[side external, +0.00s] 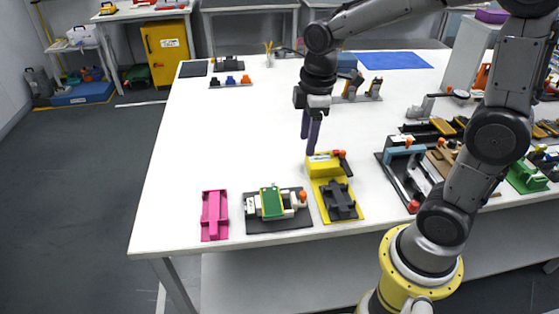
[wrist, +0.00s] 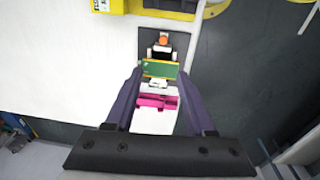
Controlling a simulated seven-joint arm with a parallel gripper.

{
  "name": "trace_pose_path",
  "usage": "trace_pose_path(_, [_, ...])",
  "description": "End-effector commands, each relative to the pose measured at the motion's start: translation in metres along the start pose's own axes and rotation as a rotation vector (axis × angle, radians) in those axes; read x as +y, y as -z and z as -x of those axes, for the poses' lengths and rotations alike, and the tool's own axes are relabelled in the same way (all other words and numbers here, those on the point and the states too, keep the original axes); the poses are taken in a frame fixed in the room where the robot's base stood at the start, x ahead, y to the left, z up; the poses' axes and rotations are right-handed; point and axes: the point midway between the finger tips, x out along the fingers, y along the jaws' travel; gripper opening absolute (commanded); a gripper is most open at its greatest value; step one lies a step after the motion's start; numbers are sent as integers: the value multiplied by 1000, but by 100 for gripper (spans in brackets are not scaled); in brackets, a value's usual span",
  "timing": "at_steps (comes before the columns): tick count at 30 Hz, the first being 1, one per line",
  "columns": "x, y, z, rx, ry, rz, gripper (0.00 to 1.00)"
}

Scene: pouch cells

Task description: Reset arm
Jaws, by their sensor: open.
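My gripper (side external: 311,140) hangs over the table in the side view, pointing down, just behind the yellow fixture (side external: 323,167). Its two purple fingers are apart. In the wrist view my gripper (wrist: 160,76) is open, with no object held between the fingers. Between and beyond them lie a green board (wrist: 160,69) and a pink part (wrist: 150,101), both lower on the table. In the side view the green board (side external: 271,203) sits on a dark base with white clamps, and the pink fixture (side external: 214,216) stands to its left.
The white table (side external: 210,130) is clear at the left and middle. Dark and blue fixtures (side external: 402,151) with clamps crowd the right side. Small coloured parts (side external: 231,80) and a blue mat (side external: 393,60) lie at the back.

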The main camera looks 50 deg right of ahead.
Motion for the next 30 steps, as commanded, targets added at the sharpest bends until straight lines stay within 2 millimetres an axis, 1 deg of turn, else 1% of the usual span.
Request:
trace_pose_path(1, [-6,-2,16,32,-36,6,55])
trace_pose_path(3, [-18,-8,34,73,-80,-6,55])
trace_pose_path(6, [-37,-20,55,135,-135,-66,55])
trace_pose_path(9, [-57,-34,70,199,-178,-158,55])
trace_pose_path(12, [-76,-49,78,264,-206,-268,55])
trace_pose_path(16, [-98,-67,80,340,-217,-432,55])
trace_pose_path(19, [-110,-77,74,378,-203,-570,55])
trace_pose_path(24, [-115,-82,64,376,-164,-733,55])
trace_pose_path(30, [-114,-82,65,384,-154,-792,55])
